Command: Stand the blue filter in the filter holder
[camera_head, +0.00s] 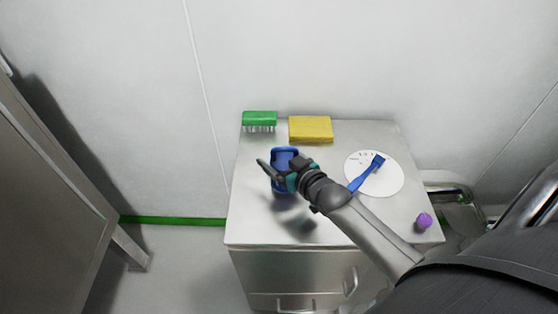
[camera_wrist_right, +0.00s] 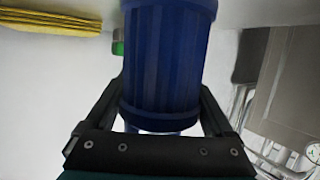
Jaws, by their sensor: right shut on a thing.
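The blue filter, a ribbed cylinder with smooth end bands, fills the middle of the right wrist view (camera_wrist_right: 168,60). My right gripper (camera_wrist_right: 165,110) is shut on it, one finger on each side. In the head view my right gripper (camera_head: 279,174) is over the left part of the metal cabinet top, with the blue filter (camera_head: 285,153) partly hidden behind its fingers. A shadow lies on the top below the gripper. I cannot make out a separate filter holder; the gripper and filter may hide it. My left gripper is not in view.
On the cabinet top (camera_head: 255,225) stand a green brush (camera_head: 260,118) and a yellow sponge (camera_head: 311,129) at the back. A white disc (camera_head: 390,187) with a blue-handled brush (camera_head: 368,172) lies right, a purple ball (camera_head: 424,220) at front right. The front left of the top is clear.

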